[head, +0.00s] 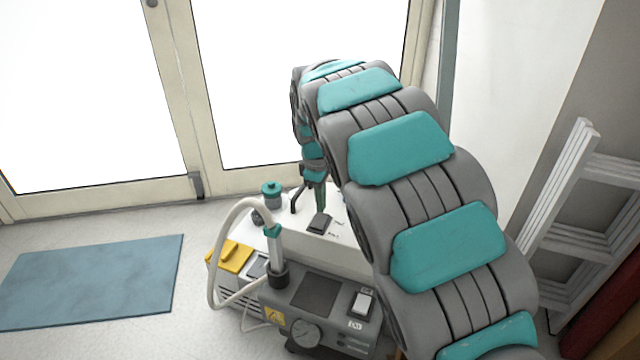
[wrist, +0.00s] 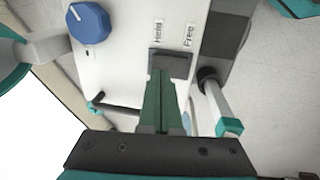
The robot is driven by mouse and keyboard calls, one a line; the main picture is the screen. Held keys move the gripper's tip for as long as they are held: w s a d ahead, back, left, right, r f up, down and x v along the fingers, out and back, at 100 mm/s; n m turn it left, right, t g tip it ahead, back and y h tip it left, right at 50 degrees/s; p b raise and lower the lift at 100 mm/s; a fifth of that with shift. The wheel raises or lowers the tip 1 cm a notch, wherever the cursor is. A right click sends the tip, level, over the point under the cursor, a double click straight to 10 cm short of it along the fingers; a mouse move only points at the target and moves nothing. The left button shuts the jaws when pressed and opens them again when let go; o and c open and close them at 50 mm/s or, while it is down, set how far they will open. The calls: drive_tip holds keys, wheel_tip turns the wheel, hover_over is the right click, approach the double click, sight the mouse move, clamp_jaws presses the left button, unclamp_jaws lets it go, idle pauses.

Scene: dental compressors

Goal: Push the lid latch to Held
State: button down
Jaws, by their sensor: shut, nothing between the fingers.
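The lid latch, a dark grey block (wrist: 172,64), is on the white top of the compressor unit. In the wrist view the words Held and Free are printed beside it, Held on the left and Free on the right. The latch also shows in the head view (head: 319,223). My gripper (wrist: 165,80) is shut and empty, its green fingers together. Their tips overlap the latch's near edge in the wrist view; I cannot tell whether they touch it. In the head view my gripper (head: 319,207) points down just above the latch.
A blue knob (wrist: 88,22) and a black bent handle (wrist: 115,107) are on the white top. A handpiece (wrist: 218,105) stands to the right in the wrist view. A grey unit (head: 325,305) with a gauge stands in front. A blue mat (head: 90,280) lies left.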

sight(322, 217)
drive_tip(key=shift+w+f, duration=0.15)
drive_tip(key=shift+f, duration=1.1)
drive_tip(key=shift+w+f+g, duration=0.1)
drive_tip(key=shift+f+g, duration=0.15)
drive_tip(key=shift+g, duration=0.05)
drive_tip(key=shift+d, duration=0.1)
drive_tip(key=shift+s+a+r, duration=0.1)
drive_tip(key=shift+s+a, duration=0.05)
drive_tip(key=shift+s, duration=0.25)
drive_tip(key=shift+s+a+r, duration=0.1)
drive_tip(key=shift+s+a, duration=0.05)
drive_tip(key=shift+s, duration=0.25)
wheel_tip(322, 217, up, 14)
drive_tip(key=s, duration=0.1)
drive_tip(key=shift+s+a+b, duration=0.25)
drive_tip(key=shift+a+b, duration=0.05)
